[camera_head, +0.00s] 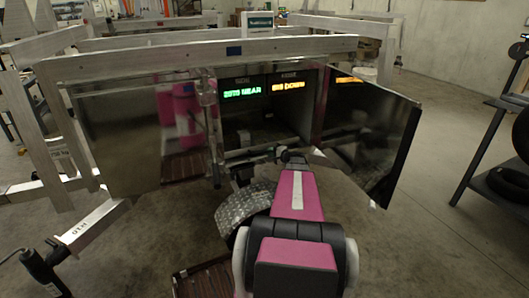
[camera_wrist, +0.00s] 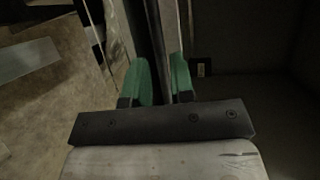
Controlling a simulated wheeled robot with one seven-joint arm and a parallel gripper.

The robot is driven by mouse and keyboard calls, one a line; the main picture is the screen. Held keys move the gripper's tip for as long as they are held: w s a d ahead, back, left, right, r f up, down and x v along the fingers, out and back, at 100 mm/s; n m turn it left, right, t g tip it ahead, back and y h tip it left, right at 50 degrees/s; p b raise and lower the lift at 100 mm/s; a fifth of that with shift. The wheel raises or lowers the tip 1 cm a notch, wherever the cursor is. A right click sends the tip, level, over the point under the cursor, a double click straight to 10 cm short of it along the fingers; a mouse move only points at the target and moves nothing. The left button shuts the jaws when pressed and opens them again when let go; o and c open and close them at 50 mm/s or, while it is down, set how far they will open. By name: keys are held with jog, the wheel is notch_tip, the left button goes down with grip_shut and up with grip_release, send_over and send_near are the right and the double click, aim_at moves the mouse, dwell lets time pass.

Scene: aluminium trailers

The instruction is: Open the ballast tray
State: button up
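A metal box (camera_head: 265,135) hangs under the trailer's side rail, its front open and its inside dark. No part is clearly marked as the ballast tray. My gripper shows in the wrist view (camera_wrist: 158,82). Its two green fingertips stand a little apart, with a dark, narrow upright edge (camera_wrist: 156,30) running between them. I cannot tell whether they press on it. In the head view my pink arm reaches to the lower front of the box, and my fingertips are too small or hidden to make out.
A dark panel (camera_head: 372,145) stands swung out at the right; a shiny panel (camera_head: 145,130) is at the left. Lit green (camera_head: 242,92) and orange (camera_head: 288,86) signs show in the box. A tread-plate fender (camera_head: 245,205) is below. A tyre rack (camera_head: 500,175) stands far right.

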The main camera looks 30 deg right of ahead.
jog(key=shift+x, duration=2.4)
